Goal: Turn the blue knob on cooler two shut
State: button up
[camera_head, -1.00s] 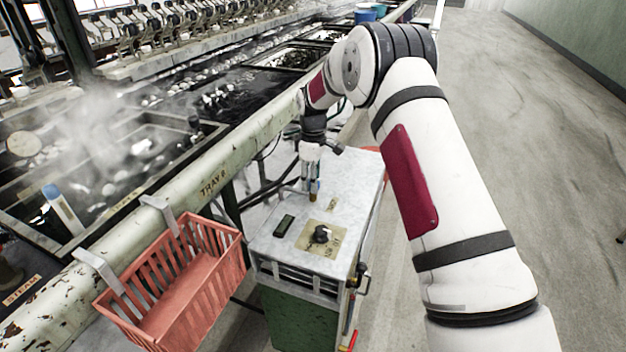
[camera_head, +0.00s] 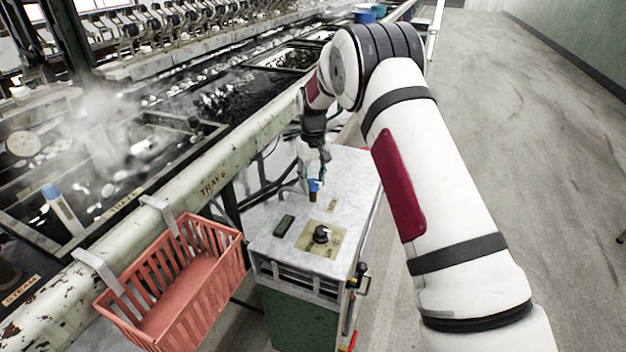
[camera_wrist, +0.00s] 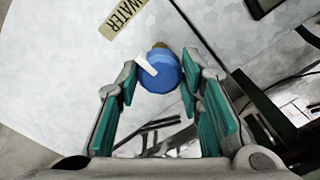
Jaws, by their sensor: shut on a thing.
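The blue knob (camera_head: 314,186) stands on a short brass-coloured stem on top of the pale cooler cabinet (camera_head: 355,170). In the wrist view the blue knob (camera_wrist: 158,75) is round, with a white pointer mark toward its upper left. My gripper (camera_head: 314,174) reaches down to the knob from above. In the wrist view the teal finger pads of my gripper (camera_wrist: 160,88) are on either side of the knob, shut on it. The far side of the knob is hidden. A number on the cooler cannot be read.
A black dial (camera_head: 321,234) and a dark display (camera_head: 284,226) sit nearer on the cabinet top. A WATER label (camera_wrist: 124,15) lies beside the knob. A red basket (camera_head: 180,275) hangs on the basin rail at left. Open floor (camera_head: 530,130) lies to the right.

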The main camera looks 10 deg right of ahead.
aim_at(313, 182)
jog(key=shift+m, duration=0.3)
jog(key=o, duration=1.2)
jog(key=shift+r, duration=0.15)
notch_tip(313, 182, up, 12)
jog(key=shift+f, duration=0.15)
